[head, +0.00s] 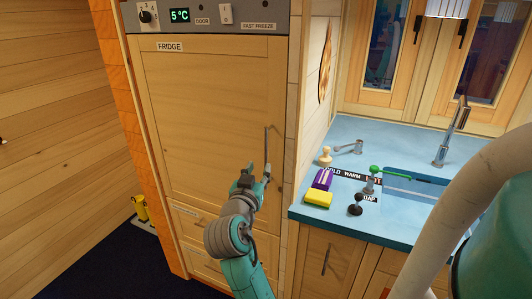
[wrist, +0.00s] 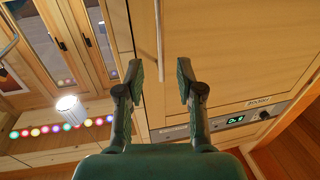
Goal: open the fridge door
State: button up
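The fridge door (head: 215,110) is a pale wooden panel labelled FRIDGE, and it looks shut in the head view. Its handle (head: 267,145) is a thin upright grey bar near the door's right edge. My gripper (head: 254,178) is in front of the door's lower right part, by the handle's lower end. In the wrist view, my gripper (wrist: 159,72) is open with nothing held. The handle (wrist: 159,40) lines up with the gap between the two fingers there; whether it lies between them in depth I cannot tell. The door (wrist: 215,50) fills the right of that view.
A control panel (head: 205,16) showing 5 °C sits above the door. A drawer (head: 195,222) is below it. Right of the fridge stands a blue counter (head: 345,135) with a sink, tap (head: 450,130), yellow sponge (head: 318,198) and small items. Dark floor lies at lower left.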

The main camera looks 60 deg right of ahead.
aim_at(266, 153)
jog(key=x, duration=1)
jog(key=shift+d+f, duration=0.1)
jog(key=shift+d, duration=0.05)
jog(key=shift+c, duration=0.3)
grip_shut()
